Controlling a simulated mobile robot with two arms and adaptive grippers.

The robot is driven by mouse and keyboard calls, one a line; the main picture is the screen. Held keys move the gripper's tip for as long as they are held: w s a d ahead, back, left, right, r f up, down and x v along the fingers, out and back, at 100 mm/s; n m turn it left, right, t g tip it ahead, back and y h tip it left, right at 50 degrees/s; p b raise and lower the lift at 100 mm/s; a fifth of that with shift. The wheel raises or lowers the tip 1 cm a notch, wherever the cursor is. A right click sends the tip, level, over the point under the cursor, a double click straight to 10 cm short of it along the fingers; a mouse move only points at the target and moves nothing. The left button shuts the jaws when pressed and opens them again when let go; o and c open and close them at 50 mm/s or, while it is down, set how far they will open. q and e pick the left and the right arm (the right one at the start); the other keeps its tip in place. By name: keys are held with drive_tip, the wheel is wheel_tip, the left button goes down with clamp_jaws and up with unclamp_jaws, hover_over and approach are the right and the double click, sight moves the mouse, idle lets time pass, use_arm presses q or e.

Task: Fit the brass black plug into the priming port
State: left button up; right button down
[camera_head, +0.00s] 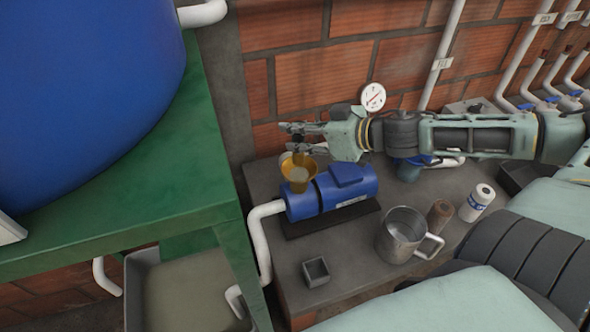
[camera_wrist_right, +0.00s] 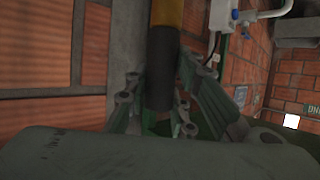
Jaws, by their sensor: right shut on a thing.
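The blue pump (camera_head: 333,192) lies on the grey bench. A brass cup-shaped piece (camera_head: 296,185) stands over its left end, where the priming port is. My right gripper (camera_head: 303,140) reaches in from the right, just above this piece. In the right wrist view, its fingers (camera_wrist_right: 160,100) are shut on the black part of the plug (camera_wrist_right: 160,65), whose brass part (camera_wrist_right: 168,13) points away from the palm. In the head view I cannot tell where the plug ends and the port begins, or whether they touch. My left gripper is not in view.
A pressure gauge (camera_head: 372,97) is behind my right arm. A green stand (camera_head: 130,200) with a blue tank is at left.

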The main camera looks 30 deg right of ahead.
sight(299, 160)
wheel_tip(299, 160, down, 5)
drive_tip(key=b, duration=0.4)
drive_tip(key=shift+d+f, duration=0.1)
drive_tip(key=shift+f, duration=0.05)
drive_tip(key=shift+f+b, duration=0.45)
drive_tip(key=shift+b, duration=0.05)
wheel_tip(299, 160, down, 3)
drive_tip(key=shift+s+r+b, duration=0.1)
drive_tip(key=shift+b, duration=1.15)
drive_tip(key=shift+f, duration=0.25)
drive_tip(key=c, duration=1.8)
unclamp_jaws()
